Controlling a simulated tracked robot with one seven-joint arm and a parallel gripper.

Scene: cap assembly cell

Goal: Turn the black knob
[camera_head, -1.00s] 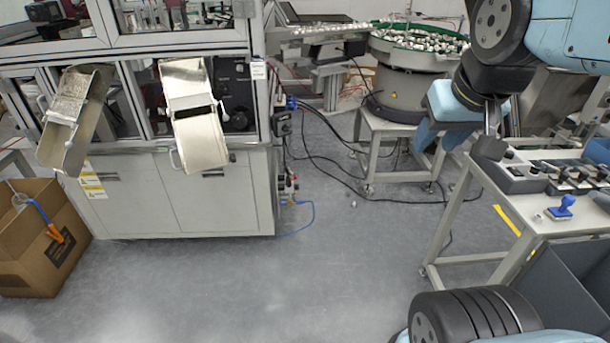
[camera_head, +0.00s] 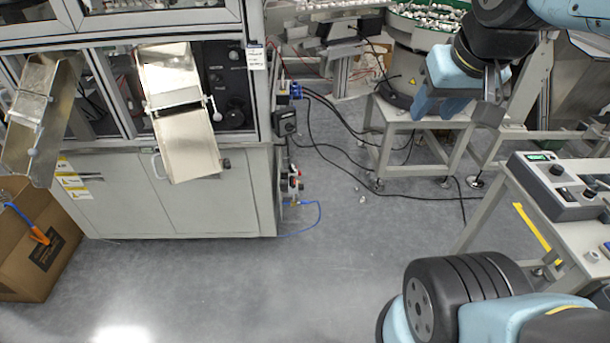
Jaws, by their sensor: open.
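Black knobs show in two places, and I cannot tell which one the task means. A round black knob (camera_head: 235,117) sits low on the dark panel of the machine at left, right of the metal chute. Small black knobs (camera_head: 557,170) sit on the grey control box at the right edge.
The machine cabinet (camera_head: 205,205) stands at left, with a tilted metal chute (camera_head: 180,105) partly before its panel. A cardboard box (camera_head: 40,255) is at lower left. The feeder stand (camera_head: 385,150) has cables around it. A table (camera_head: 515,200) is at right.

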